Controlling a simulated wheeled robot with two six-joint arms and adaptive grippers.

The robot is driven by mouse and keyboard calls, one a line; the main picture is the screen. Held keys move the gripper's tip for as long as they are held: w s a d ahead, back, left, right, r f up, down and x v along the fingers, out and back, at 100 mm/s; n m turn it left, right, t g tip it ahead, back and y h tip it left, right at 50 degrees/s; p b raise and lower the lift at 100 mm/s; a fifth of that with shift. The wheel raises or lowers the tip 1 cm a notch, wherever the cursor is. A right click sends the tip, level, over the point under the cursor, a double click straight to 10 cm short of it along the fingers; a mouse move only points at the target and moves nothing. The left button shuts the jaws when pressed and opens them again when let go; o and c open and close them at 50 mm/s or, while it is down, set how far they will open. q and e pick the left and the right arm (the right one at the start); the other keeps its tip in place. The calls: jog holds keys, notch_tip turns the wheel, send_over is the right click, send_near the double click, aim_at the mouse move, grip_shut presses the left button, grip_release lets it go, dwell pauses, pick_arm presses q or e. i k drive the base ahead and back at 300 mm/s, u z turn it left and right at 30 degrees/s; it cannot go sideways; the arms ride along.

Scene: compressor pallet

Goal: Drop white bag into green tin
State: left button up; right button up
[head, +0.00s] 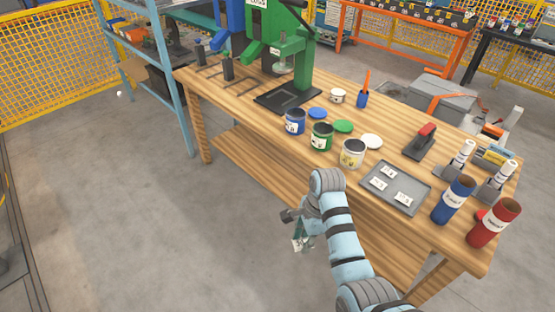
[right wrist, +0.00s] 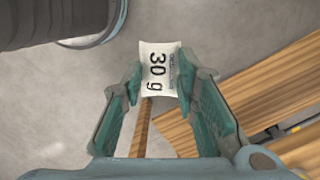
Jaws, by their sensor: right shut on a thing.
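My right gripper (right wrist: 159,78) is shut on a white bag (right wrist: 158,68) marked "30 g", held between its two fingertips. In the head view the right gripper (head: 300,238) hangs in front of the workbench, over the floor, and the bag is small and hard to make out there. The green tin (head: 321,137) stands upright and open on the workbench, between a blue tin (head: 295,122) and a white tin (head: 352,153). The gripper is below and in front of the green tin, well apart from it. My left gripper is not in view.
Blue, green (head: 343,126) and white lids lie behind the tins on the workbench (head: 220,92). A grey tray (head: 395,187) with several white bags lies to the right. A green press (head: 300,55) stands at the back left. Blue and red cylinders (head: 494,222) stand at the right end.

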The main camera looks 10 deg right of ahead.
aim_at(320, 145)
jog(key=u, duration=0.3)
jog(key=k, duration=0.35)
jog(key=z, duration=1.05)
jog(key=i, duration=1.4)
jog(key=u, duration=0.55)
